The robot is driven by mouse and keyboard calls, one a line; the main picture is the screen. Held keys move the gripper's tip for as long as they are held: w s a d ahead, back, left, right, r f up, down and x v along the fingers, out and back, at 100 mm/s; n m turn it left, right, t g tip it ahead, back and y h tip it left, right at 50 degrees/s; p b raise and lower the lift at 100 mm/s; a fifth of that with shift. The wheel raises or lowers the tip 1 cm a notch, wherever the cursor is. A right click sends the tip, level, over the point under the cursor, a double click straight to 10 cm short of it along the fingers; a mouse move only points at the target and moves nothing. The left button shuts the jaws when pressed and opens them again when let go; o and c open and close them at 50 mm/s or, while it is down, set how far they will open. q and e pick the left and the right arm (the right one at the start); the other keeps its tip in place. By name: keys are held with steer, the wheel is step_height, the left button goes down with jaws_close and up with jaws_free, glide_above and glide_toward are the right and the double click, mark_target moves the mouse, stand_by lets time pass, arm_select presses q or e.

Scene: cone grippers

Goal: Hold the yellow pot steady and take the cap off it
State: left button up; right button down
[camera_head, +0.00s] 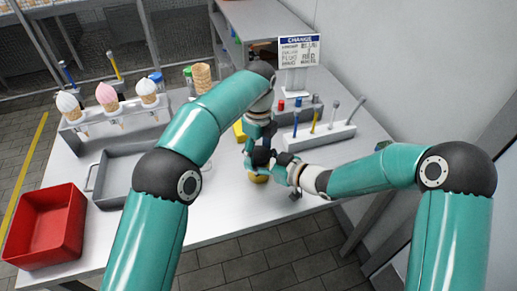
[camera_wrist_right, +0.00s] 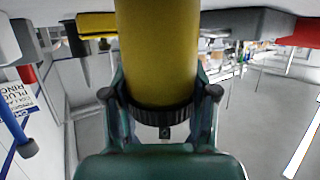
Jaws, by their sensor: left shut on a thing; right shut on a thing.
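My right gripper (camera_head: 270,160) comes in from the right and is shut on the pot's body close to the cap, a finger on each side. My left gripper (camera_head: 250,157) reaches down from above and is shut at the cap. Its fingertips' contact is hidden.
A red crate (camera_head: 22,252) and a grey tray (camera_head: 113,201) are at the left. An ice-cream cone rack (camera_head: 120,117) is behind them. A grey holder with upright tools (camera_head: 322,139) and a sign (camera_head: 299,52) stand behind right. Bare table lies left of the pot.

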arm_select(q)
steer(key=shift+n, duration=0.7)
steer(key=o, duration=1.2)
steer(key=shift+o, duration=0.2)
